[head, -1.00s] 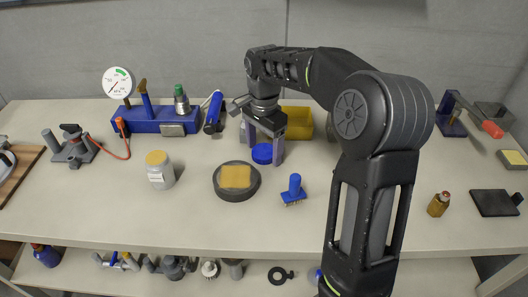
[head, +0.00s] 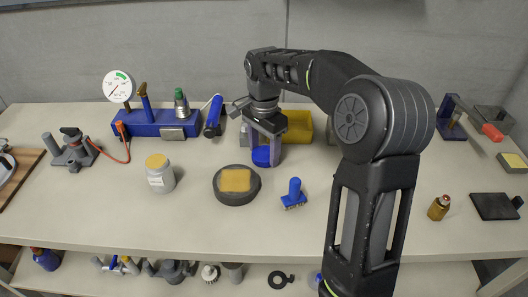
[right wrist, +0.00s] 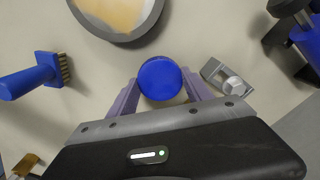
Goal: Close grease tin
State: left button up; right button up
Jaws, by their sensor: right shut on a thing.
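A round blue lid-like disc (head: 261,157) stands between the fingers of my right gripper (head: 264,148), near the middle of the table. In the right wrist view the disc (right wrist: 160,79) sits between the two purple-grey fingers, and the gripper is shut on it. I cannot tell whether it still touches the table. A pale grey jar (head: 160,180) with a label and a yellow top stands upright to the left; it may be the grease tin. A dark round dish (head: 236,197) with a yellow block on it lies between them. My left gripper is not in view.
A blue-handled brush (head: 294,194) lies right of the dish. A yellow bin (head: 299,127) stands behind my gripper. A blue gauge stand (head: 155,124) is at the back left. A brass bottle (head: 438,207) stands at the right. The front middle is clear.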

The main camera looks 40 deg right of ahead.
aim_at(264, 153)
notch_tip(264, 153, up, 7)
jog(key=shift+r, duration=0.1)
notch_tip(264, 153, up, 2)
jog(key=shift+r+p, duration=0.2)
jog(key=shift+p, duration=0.95)
